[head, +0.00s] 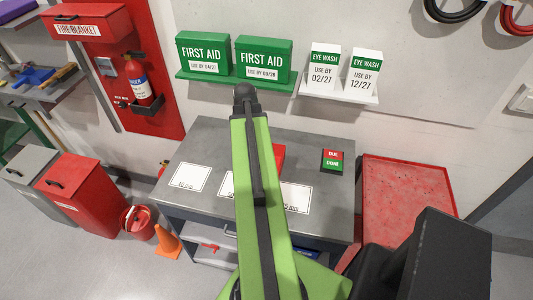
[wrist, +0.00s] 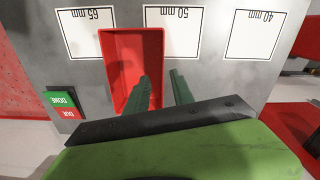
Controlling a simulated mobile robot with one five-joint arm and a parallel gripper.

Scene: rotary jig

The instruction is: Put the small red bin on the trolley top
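The small red bin (wrist: 130,62), an open rectangular tray, sits on the grey bench top (wrist: 85,90), partly over a gap between white label cards. In the head view, only a sliver of the bin (head: 280,156) shows beside my arm, which hides the rest. My gripper (wrist: 160,76) has two dark green fingers spread apart. One finger appears over the bin's inside and the other outside its right wall; I cannot tell whether they touch it. The trolley with a worn red top (head: 405,190) stands right of the bench; its top looks empty.
A red and green due/done sign (head: 332,160) stands on the bench's right side. Label cards (wrist: 178,32) lie on the bench. First aid boxes (head: 263,60) and eye wash boxes (head: 323,68) sit on wall shelves behind. An orange cone (head: 168,242) is at the floor left.

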